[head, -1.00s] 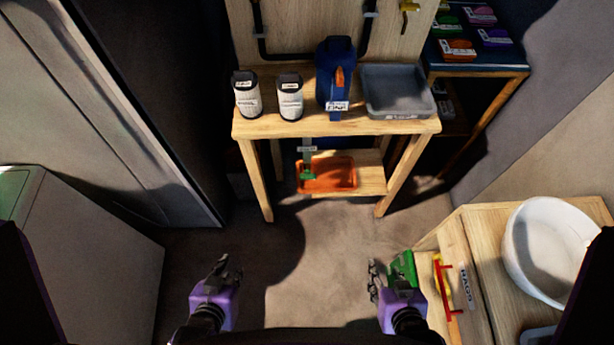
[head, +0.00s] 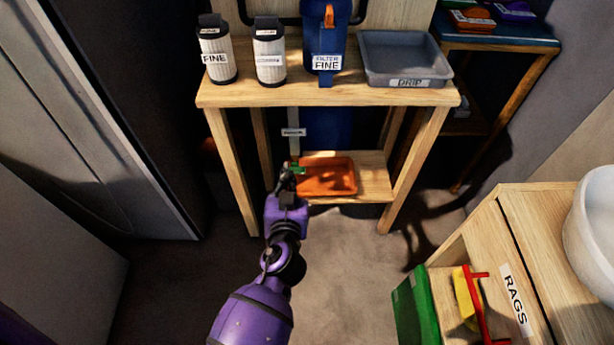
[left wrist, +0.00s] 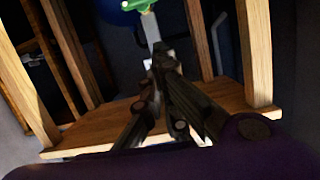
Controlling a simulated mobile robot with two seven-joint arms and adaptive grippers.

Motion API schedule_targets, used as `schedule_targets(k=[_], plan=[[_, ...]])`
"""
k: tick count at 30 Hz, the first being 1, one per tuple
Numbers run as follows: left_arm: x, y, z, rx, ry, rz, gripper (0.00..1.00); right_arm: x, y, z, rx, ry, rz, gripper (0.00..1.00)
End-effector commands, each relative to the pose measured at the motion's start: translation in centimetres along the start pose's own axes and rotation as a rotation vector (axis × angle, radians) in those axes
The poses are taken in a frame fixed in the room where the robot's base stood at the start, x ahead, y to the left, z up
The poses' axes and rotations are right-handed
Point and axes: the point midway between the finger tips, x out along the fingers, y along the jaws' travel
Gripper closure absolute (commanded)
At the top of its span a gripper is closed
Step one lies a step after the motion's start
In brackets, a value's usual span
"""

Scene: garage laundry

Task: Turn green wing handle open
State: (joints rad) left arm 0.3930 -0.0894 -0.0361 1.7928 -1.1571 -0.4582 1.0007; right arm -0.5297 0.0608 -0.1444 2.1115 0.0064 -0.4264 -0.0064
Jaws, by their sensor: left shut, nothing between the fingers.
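In the left wrist view the green handle (left wrist: 136,5) is at the top edge, beyond the fingertips. My left gripper (head: 287,172) is shut and empty, just left of and in front of the handle in the head view, partly covering it. In the left wrist view the fingers (left wrist: 163,55) are together, pointing toward the pipe. I cannot tell whether they touch the handle. My right gripper is out of view.
An orange tray (head: 327,190) sits on the lower shelf, right of the handle. Bench legs (head: 232,172) stand on both sides. The bench top (head: 330,97) carries filters, a blue housing (head: 326,40) and a grey drip tray (head: 404,83). A rags cabinet (head: 515,300) stands at right.

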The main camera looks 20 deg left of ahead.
Motion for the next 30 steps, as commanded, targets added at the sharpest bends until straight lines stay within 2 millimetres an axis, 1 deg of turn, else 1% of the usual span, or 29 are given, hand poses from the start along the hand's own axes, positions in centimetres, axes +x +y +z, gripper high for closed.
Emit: schedule_targets(k=[1, 5, 8, 11, 18, 21, 22, 24, 27, 30], plan=[[0.0, -0.1, -0.3, -0.022, 0.006, -0.004, 1.00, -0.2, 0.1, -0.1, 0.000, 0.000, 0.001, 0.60], [0.4, -0.1, -0.3, -0.067, 0.006, -0.004, 1.00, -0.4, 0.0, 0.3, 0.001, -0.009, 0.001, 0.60], [1.5, -0.1, -0.3, -0.066, 0.007, -0.003, 1.00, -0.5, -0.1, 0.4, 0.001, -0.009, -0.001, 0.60], [3.2, -0.1, -0.4, -0.065, 0.007, -0.003, 1.00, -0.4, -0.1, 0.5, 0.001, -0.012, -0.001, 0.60], [8.5, -0.1, -0.3, -0.063, 0.006, -0.003, 1.00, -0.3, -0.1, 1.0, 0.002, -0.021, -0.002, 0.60], [10.4, -0.2, -0.3, -0.064, 0.005, -0.004, 1.00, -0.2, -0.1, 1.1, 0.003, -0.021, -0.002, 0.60], [10.3, -0.1, 0.8, -0.064, 0.000, -0.004, 1.00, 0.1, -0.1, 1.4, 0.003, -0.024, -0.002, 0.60], [10.5, -0.1, 2.1, -0.063, -0.001, -0.004, 1.00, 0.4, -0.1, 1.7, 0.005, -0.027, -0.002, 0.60], [10.8, 0.1, 3.1, -0.065, 0.000, -0.004, 1.00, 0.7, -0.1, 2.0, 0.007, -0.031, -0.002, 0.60], [10.9, 0.1, 3.5, -0.066, 0.002, -0.003, 1.00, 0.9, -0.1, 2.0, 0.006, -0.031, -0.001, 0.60]])
